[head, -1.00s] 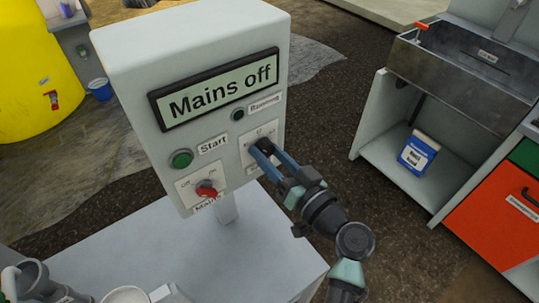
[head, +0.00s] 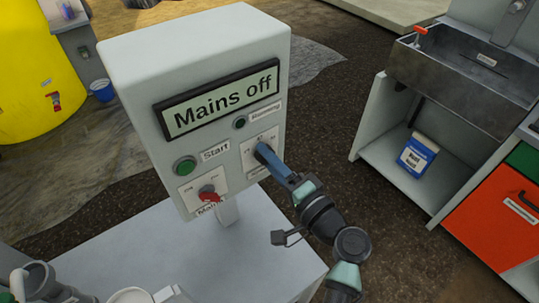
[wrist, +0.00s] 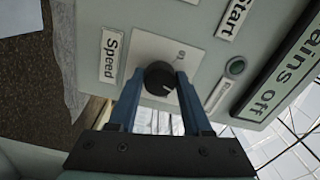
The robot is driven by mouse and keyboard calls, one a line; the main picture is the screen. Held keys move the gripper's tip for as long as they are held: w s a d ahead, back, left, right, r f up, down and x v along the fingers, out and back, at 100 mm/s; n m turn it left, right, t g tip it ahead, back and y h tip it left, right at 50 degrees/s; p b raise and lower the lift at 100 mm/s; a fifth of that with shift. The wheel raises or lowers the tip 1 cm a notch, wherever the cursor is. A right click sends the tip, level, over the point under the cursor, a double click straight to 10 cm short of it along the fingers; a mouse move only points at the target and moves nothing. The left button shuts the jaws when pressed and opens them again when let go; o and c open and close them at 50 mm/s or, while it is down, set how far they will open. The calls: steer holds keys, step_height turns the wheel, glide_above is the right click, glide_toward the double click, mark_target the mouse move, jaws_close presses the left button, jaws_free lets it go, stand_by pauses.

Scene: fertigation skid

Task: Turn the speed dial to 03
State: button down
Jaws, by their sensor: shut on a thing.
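The speed dial (wrist: 160,79) is a round black knob with a pale pointer line, on a white plate beside the "Speed" label (wrist: 109,53). My gripper (wrist: 159,82) has its two blue fingers closed on either side of the dial in the wrist view. In the head view my gripper (head: 262,152) reaches the plate from the lower right and its fingers hide the dial. The display (head: 222,103) reads "Mains off".
The control box (head: 195,50) also carries a green Start button (head: 185,166), a dark Running lamp (head: 240,122) and a red-and-grey mains switch (head: 209,194) left of my fingers. A sink bench (head: 400,150) stands to the right, with open floor between.

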steer(key=shift+r+m+p, duration=0.1)
steer(key=shift+m+p, duration=1.95)
steer(key=shift+m, duration=2.25)
steer(key=shift+c, duration=1.7)
jaws_free()
steer(key=b+v, duration=0.1)
steer(key=v, duration=1.2)
